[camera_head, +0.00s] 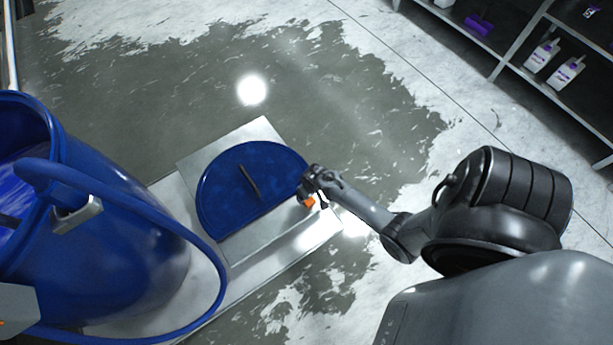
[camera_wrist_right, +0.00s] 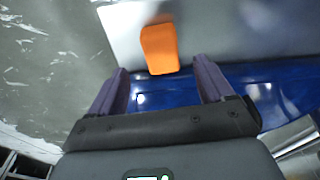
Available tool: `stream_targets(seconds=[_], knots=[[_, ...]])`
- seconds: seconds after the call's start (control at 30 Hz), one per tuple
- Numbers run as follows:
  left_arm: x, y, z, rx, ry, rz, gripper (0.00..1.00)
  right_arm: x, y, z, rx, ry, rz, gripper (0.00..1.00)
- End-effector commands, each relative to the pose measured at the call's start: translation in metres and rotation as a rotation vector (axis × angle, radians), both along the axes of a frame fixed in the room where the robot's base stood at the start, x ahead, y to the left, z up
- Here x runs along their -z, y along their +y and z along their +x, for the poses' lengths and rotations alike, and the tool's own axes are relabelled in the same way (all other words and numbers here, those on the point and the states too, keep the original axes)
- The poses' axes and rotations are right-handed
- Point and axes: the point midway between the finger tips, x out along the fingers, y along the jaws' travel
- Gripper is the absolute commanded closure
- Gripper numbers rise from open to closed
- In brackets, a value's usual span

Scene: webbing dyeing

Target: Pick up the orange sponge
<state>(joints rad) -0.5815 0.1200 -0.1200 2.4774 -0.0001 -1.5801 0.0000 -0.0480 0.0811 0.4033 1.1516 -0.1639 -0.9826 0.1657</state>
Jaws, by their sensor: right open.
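The orange sponge (camera_head: 309,201) shows as a small orange patch just below my right gripper (camera_head: 313,185) in the head view. In the right wrist view the orange sponge (camera_wrist_right: 160,48) lies on a light grey metal surface (camera_wrist_right: 215,28). My right gripper (camera_wrist_right: 165,85) is open and empty there, its two purple fingers apart, with the sponge just ahead of and between them in the picture. I cannot tell the height of the fingers above it. My left gripper is not in view.
A large blue barrel (camera_head: 140,255) with a raised rim stands at the left. Shelves (camera_head: 540,30) with white bottles are at the upper right. The wet floor beyond is clear.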

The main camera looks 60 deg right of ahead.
Motion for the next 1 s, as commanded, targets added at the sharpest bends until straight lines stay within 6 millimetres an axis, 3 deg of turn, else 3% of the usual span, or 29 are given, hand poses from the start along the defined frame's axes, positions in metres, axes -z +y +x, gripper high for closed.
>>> stream_targets(seconds=[0.27, 0.63, 1.0], knots=[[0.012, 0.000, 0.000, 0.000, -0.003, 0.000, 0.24, 0.013, -0.001, 0.002, -0.001, 0.000, -0.001, 0.19], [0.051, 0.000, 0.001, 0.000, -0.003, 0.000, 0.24, 0.050, -0.002, 0.008, -0.001, 0.000, -0.001, 0.19], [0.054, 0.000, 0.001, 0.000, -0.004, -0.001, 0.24, 0.054, -0.003, 0.009, -0.001, 0.000, -0.001, 0.19]])
